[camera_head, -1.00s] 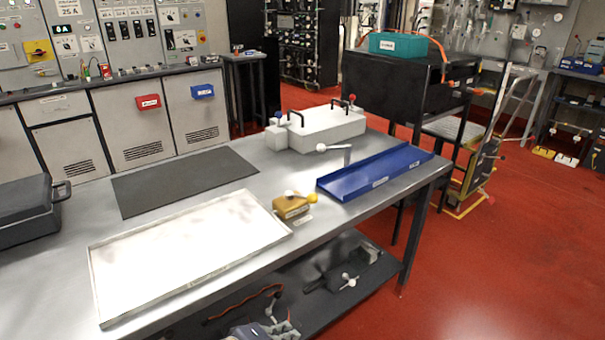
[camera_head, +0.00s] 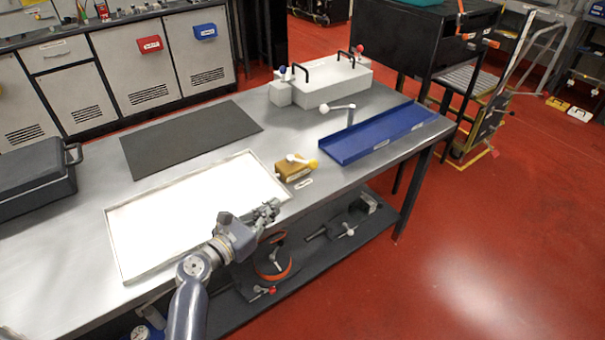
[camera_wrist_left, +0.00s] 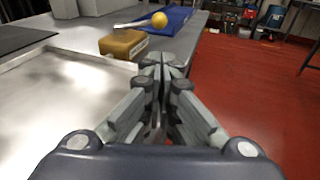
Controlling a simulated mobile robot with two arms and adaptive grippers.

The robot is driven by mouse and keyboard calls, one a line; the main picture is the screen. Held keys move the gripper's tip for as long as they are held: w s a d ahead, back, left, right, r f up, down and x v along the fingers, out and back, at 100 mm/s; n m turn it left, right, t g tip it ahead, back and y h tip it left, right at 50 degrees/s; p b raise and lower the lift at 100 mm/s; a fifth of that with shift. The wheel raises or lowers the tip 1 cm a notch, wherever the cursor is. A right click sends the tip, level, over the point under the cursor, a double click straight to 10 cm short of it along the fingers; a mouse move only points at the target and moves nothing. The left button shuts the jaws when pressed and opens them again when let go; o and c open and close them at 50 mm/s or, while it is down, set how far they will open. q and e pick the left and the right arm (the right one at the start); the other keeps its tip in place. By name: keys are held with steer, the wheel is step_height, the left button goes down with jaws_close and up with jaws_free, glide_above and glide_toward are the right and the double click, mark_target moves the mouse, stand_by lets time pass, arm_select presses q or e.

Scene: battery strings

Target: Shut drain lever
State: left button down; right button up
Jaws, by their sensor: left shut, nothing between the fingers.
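A small brass-coloured block (camera_head: 291,171) sits on the metal table near its front edge, beside the white tray. A lever (camera_head: 301,160) with a yellow ball end (camera_head: 313,163) lies across its top, roughly level. The block (camera_wrist_left: 122,44) also shows in the left wrist view, with the lever's yellow ball (camera_wrist_left: 159,20) pointing right. I cannot read the small label beside it, so I cannot tell whether this is the drain lever. My left gripper (camera_head: 274,207) is shut and empty, in front of the block and apart from it. Its fingertips (camera_wrist_left: 163,62) show in the wrist view. My right gripper is not in view.
A shallow white tray (camera_head: 112,228) lies left of the block. A blue tray (camera_head: 375,139) stands to the right, with a white-knobbed handle (camera_head: 340,108) behind it. A white box (camera_head: 330,85) stands farther back. A lower shelf (camera_head: 305,262) holds tools.

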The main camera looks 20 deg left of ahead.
arm_select(q)
steer(key=shift+w, duration=0.5)
glide_toward(302, 161)
steer(key=d+f, duration=0.1)
steer(key=w+d+f, duration=0.1)
steer(key=d, duration=0.1)
steer(key=w+d, duration=0.1)
steer(key=shift+w+d+f, duration=0.25)
steer(key=shift+f, duration=0.15)
steer(key=shift+w+d+r, duration=0.1)
steer(key=shift+w+d, duration=0.15)
steer(key=shift+w, duration=0.4)
steer(key=shift+w+d+r+p, duration=0.1)
steer(key=shift+w+d+p, duration=0.15)
steer(key=shift+p, duration=0.1)
steer(key=shift+w+d, duration=0.9)
steer(key=shift+w, duration=0.15)
steer(key=shift+r, duration=0.1)
